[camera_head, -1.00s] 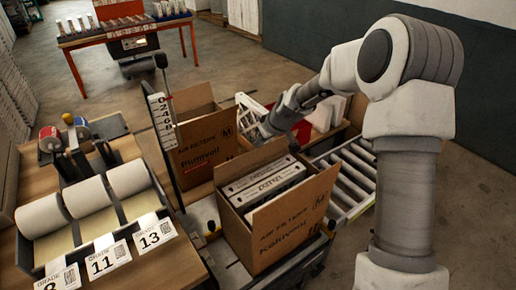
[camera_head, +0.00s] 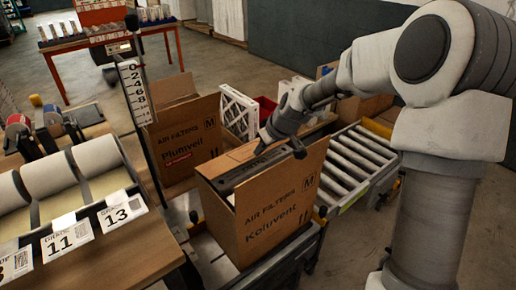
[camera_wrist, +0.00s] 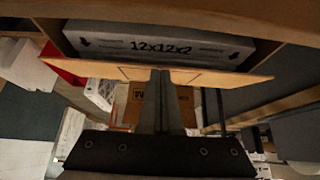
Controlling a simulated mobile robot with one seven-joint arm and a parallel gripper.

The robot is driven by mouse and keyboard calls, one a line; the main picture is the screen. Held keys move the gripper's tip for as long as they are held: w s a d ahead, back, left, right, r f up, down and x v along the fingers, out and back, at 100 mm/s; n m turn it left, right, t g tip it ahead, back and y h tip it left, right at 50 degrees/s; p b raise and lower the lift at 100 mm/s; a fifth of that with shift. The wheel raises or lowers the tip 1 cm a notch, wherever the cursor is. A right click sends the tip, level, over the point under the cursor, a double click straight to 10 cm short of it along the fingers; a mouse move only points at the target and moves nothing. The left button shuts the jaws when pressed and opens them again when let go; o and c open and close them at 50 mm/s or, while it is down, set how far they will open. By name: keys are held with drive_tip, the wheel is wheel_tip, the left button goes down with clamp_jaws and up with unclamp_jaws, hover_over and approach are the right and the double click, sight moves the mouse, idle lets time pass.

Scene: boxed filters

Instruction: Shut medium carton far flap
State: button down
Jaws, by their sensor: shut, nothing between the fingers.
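The medium carton (camera_head: 262,222), a brown box marked "AIR FILTERS M Kaluvent", stands in the middle of the head view with filters inside. Its far flap (camera_head: 232,160) tilts inward over part of the opening; its near flap stands up. In the wrist view the flap (camera_wrist: 110,72) crosses as a brown band in front of a filter marked "12x12x2" (camera_wrist: 160,46). My gripper (camera_head: 275,148) is over the carton's far side, shut and empty. In the wrist view its fingertips (camera_wrist: 161,76) are at the flap and look to touch it.
A second open carton marked "Plumveil" (camera_head: 184,145) stands close behind, with a white pleated filter (camera_head: 238,115) beside it. A roller conveyor (camera_head: 350,160) lies to the right. A height gauge post (camera_head: 135,92) and a bench with rolls (camera_head: 85,235) are at left.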

sight(256, 166)
drive_tip(key=shift+s+d+f+b, duration=0.2)
drive_tip(key=shift+f+b, duration=0.25)
drive_tip(key=shift+f, duration=0.2)
drive_tip(key=shift+s+d+f+b, duration=0.1)
drive_tip(key=shift+s+f+b, duration=0.15)
drive_tip(key=shift+f+b, duration=0.35)
drive_tip(key=shift+s+d+f+b, duration=0.1)
drive_tip(key=shift+s+f+b, duration=0.2)
drive_tip(key=shift+f, duration=0.55)
drive_tip(key=shift+w, duration=0.1)
drive_tip(key=shift+w+a+f, duration=0.15)
drive_tip(key=shift+w+a, duration=0.25)
drive_tip(key=shift+w, duration=0.05)
